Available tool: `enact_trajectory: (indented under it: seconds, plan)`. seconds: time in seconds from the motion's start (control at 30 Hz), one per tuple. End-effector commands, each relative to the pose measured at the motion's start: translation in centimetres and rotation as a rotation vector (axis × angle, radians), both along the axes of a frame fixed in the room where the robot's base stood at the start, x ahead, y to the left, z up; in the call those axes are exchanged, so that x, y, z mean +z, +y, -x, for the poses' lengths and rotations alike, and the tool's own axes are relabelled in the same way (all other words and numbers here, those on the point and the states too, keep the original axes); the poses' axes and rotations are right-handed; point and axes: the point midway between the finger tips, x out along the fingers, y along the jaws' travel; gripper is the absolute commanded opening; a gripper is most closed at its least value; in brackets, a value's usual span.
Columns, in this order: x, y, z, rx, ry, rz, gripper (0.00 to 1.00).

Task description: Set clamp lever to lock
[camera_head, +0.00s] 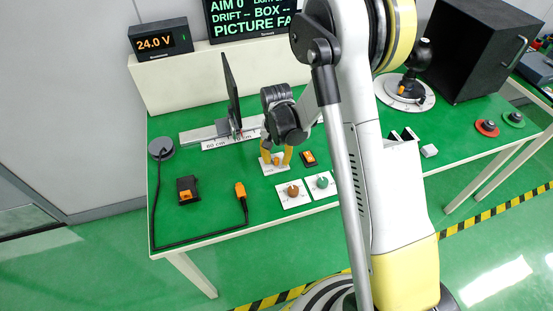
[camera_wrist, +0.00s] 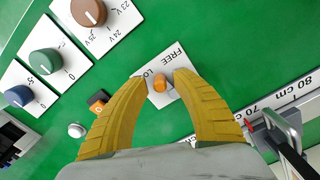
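The clamp lever (camera_wrist: 160,86) shows as a small orange piece on a white plate (camera_wrist: 166,73) marked FREE and, partly covered, LO. In the wrist view it lies between my yellow fingertips. My gripper (camera_wrist: 161,80) is open, with a small gap on each side of the lever. In the head view my gripper (camera_head: 275,158) points down over the same white plate (camera_head: 269,170), and its fingers hide the lever there. I cannot tell which label the lever points at.
A scaled rail (camera_head: 196,135) with an upright dark panel (camera_head: 231,90) stands just behind my gripper. A brown knob (camera_head: 292,190), a green knob (camera_head: 322,182) and an orange rocker switch (camera_head: 308,157) sit close by. A cable (camera_head: 205,237) lies at the front left.

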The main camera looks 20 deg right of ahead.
Motion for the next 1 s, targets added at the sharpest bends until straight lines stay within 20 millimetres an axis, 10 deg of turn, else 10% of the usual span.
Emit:
enact_trajectory:
  seconds: [0.1, 1.0]
  plan:
    - [0.0, 0.0, 0.0, 0.0, 0.0, 0.0, 0.0]
    - [0.0, -1.3, -0.5, 0.392, -0.001, 0.0, 0.0]
